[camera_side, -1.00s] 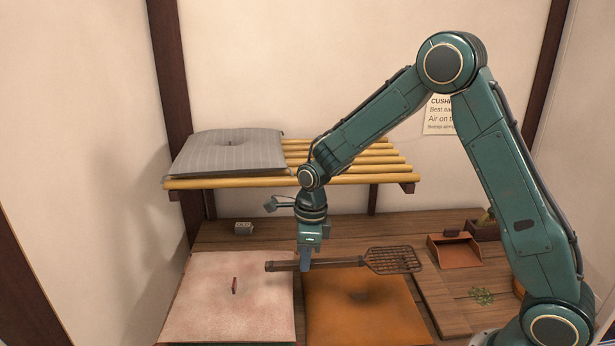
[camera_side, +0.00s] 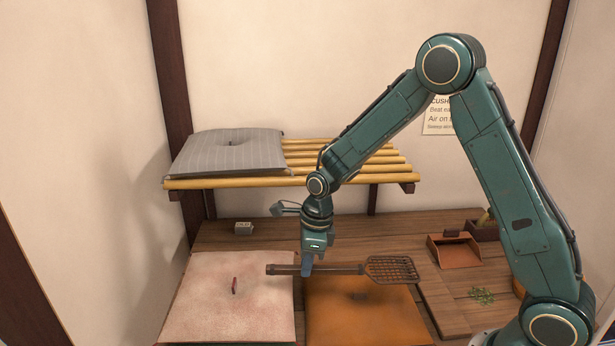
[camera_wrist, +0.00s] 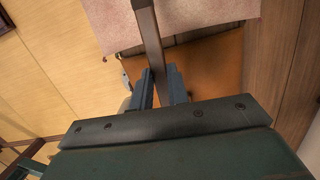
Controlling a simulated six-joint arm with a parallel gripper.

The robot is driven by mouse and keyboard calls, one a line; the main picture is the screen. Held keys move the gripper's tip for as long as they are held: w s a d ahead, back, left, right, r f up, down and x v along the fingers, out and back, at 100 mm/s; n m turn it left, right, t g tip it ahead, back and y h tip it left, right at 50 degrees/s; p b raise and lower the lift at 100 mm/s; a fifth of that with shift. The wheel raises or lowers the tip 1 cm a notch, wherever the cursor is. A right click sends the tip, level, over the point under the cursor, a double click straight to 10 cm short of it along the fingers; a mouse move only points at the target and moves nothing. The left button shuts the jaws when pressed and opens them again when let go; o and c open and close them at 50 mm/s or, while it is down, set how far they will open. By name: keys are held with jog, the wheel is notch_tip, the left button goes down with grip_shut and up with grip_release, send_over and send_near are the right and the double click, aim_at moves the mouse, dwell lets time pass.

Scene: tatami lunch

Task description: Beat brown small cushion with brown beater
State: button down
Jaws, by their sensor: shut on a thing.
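The brown beater (camera_side: 392,269) has a dark handle and a lattice paddle head. My gripper (camera_side: 306,272) is shut on its handle, and the head points right, over the orange-brown cushion (camera_side: 340,323). The beater looks held above the cushion; whether it touches cannot be told. The cushion has a dark smudge near its middle. In the wrist view the beater handle (camera_wrist: 149,35) runs up from between my fingers (camera_wrist: 160,90), with the brown cushion (camera_wrist: 212,72) behind it. The paddle head is not visible there.
A pink cushion (camera_side: 205,300) with a small red item (camera_side: 235,286) lies to the left. A grey cushion (camera_side: 230,152) lies on the bamboo rack (camera_side: 345,180). A dustpan (camera_side: 455,251), green sprigs (camera_side: 482,295) and a small labelled block (camera_side: 243,228) are on the wooden floor.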

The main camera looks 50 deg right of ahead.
aim_at(326, 270)
jog(key=shift+t+y, duration=0.9)
jog(key=shift+s+d+f, duration=0.15)
jog(key=shift+f, duration=0.75)
jog(key=shift+s+d+f, duration=0.1)
jog(key=shift+s+f, duration=0.05)
jog(key=shift+f, duration=0.75)
jog(key=shift+s+d+f, duration=0.15)
jog(key=shift+f, duration=0.75)
jog(key=shift+w+a+r, duration=0.1)
jog(key=shift+w+r, duration=0.05)
jog(key=shift+r, duration=0.25)
jog(key=shift+w+a+r, duration=0.1)
jog(key=shift+r, duration=0.3)
jog(key=shift+w+a+r+g+h, duration=0.15)
jog(key=shift+r+g+h, duration=0.35)
jog(key=shift+r, duration=0.65)
jog(key=shift+w+a+r+g+h, duration=0.15)
jog(key=shift+r+g+h, duration=0.35)
jog(key=shift+r, duration=0.65)
jog(key=shift+w+a+r+g+h, duration=0.15)
jog(key=shift+r+g+h, duration=0.3)
jog(key=shift+r, duration=0.7)
jog(key=shift+f+n, duration=0.15)
jog(key=shift+n, duration=0.25)
